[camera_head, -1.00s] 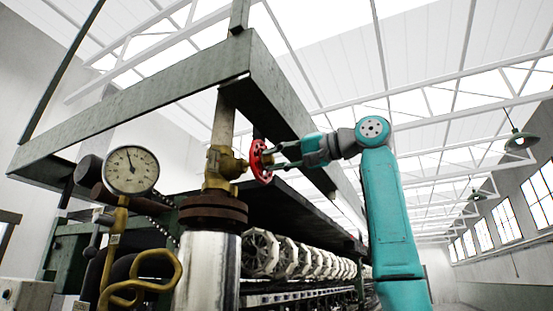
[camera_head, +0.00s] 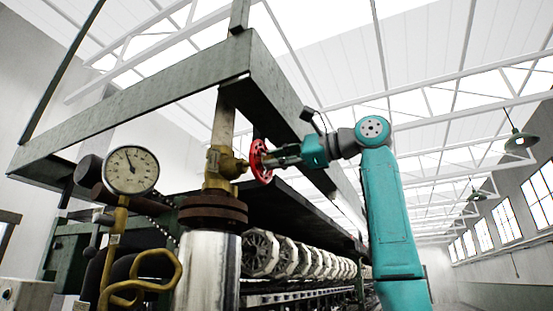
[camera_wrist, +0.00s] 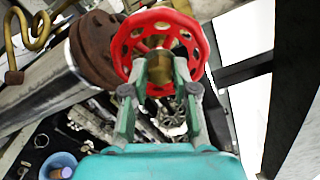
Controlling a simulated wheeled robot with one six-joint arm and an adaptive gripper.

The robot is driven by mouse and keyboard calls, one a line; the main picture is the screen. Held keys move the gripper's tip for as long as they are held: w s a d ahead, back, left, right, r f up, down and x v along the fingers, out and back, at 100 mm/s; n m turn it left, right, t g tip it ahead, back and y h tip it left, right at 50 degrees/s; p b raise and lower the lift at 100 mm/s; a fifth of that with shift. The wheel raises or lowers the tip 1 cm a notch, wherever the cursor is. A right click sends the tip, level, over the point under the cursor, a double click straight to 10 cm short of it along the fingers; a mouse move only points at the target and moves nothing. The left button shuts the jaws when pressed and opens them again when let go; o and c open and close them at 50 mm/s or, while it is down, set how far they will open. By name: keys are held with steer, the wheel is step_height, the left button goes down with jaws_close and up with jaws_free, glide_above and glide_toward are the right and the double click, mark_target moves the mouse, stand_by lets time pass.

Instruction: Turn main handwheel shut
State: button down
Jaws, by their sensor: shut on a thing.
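The red main handwheel (camera_head: 260,161) sits on the right side of a brass valve (camera_head: 222,163) on a vertical pipe. It also shows at the top of the wrist view (camera_wrist: 128,40), a round wheel with holes in its web. My gripper (camera_head: 275,160) reaches in from the right and its fingertips are at the wheel. In the wrist view my gripper (camera_wrist: 160,70) has both fingers at the wheel's near lower part, in front of the brass hub. It is shut on the handwheel. The exact contact of the fingertips is partly hidden.
A pressure gauge (camera_head: 131,171) and bent yellow-brown pipes (camera_head: 150,272) stand at the left. A green-grey beam frame (camera_head: 280,97) hangs close above the arm. A row of reels (camera_head: 290,256) runs back below. A blue bucket (camera_wrist: 63,162) shows below.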

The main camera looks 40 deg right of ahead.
steer(key=m, duration=0.5)
steer(key=shift+f+m, duration=0.1)
steer(key=shift+m, duration=0.3)
steer(key=c, duration=1)
jaws_free()
steer(key=shift+c, duration=0.2)
steer(key=shift+n, duration=14.4)
